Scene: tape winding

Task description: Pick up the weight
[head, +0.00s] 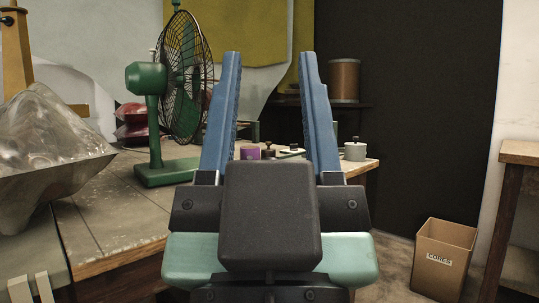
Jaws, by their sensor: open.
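My gripper (270,60) fills the middle of the head view, its two blue fingers spread apart with nothing held between them. Beyond it, on the work table, several small things stand near the far right end. A grey cylinder with a dark knob (355,151) stands just right of the right finger. A small dark knobbed piece (268,152) shows between the fingers, beside a purple round item (250,152). I cannot tell for sure which of the knobbed pieces is the weight. The gripper appears apart from all of them.
A green fan (155,130) stands on the table (110,215), left of my gripper. A clear crumpled heap (45,140) lies farther left. A brown drum (344,80) sits on a shelf behind. A cardboard box marked "CORES" (442,260) stands on the floor, near a wooden stand (522,152) at right.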

